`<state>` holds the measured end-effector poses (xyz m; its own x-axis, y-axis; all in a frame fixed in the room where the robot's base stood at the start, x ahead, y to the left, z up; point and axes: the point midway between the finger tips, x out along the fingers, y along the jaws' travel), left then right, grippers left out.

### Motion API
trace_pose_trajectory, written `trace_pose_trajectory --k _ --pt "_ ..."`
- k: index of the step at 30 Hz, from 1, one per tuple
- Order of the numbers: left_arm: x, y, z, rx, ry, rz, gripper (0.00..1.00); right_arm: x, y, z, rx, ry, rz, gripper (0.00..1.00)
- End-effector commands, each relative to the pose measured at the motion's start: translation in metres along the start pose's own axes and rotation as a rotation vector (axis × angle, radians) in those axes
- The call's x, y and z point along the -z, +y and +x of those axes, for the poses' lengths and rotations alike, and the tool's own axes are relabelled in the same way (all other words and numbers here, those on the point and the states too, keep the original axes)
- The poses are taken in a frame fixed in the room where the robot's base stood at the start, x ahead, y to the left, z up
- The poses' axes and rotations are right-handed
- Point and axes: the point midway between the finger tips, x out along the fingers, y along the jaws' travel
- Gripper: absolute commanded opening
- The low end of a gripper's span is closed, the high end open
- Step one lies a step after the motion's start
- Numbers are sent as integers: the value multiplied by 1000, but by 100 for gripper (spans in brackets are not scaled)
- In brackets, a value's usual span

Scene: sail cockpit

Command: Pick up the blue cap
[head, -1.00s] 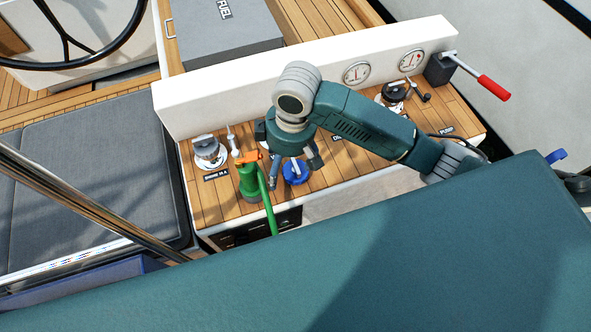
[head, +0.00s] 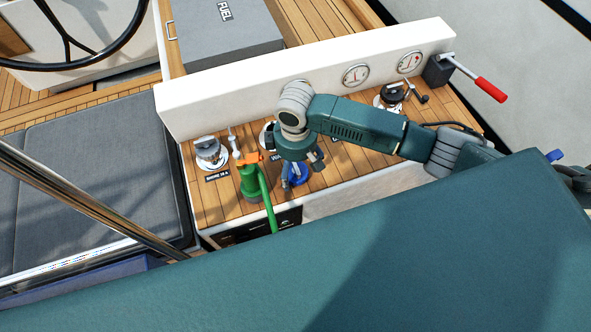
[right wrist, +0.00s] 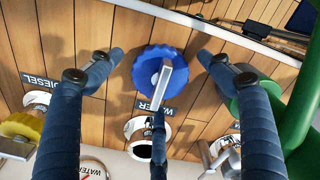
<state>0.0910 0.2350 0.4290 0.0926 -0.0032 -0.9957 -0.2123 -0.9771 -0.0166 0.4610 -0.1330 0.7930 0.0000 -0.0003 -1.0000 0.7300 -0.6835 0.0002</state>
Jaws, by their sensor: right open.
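The blue cap (head: 296,178) sits on the wooden deck panel, partly hidden under my right gripper (head: 300,168) in the head view. In the right wrist view the blue cap (right wrist: 147,72) is round with a ridged edge, and a metal bar crosses it. My right gripper (right wrist: 160,60) is open there, with one finger on each side of the cap and visible gaps between. A label reading WATER lies beside the cap. My left gripper is not in view.
A green hose with a green fitting (head: 250,183) and orange top stands close left of the cap. A yellow cap (right wrist: 22,124) is near the left finger. A white upright panel with gauges (head: 355,75) runs behind. A red-handled lever (head: 490,89) is at right.

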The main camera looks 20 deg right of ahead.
Motion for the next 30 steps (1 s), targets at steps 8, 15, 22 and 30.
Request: trace_pose_trajectory --k 8,15,22,30 --pt "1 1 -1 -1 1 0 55 0 0 14 -1 0 -2 79" --pt "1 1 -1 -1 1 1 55 0 0 14 -1 0 -2 49" --pt "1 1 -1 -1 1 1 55 0 0 13 -1 1 -1 20" --pt "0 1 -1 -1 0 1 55 1 0 7 -1 3 -1 20"
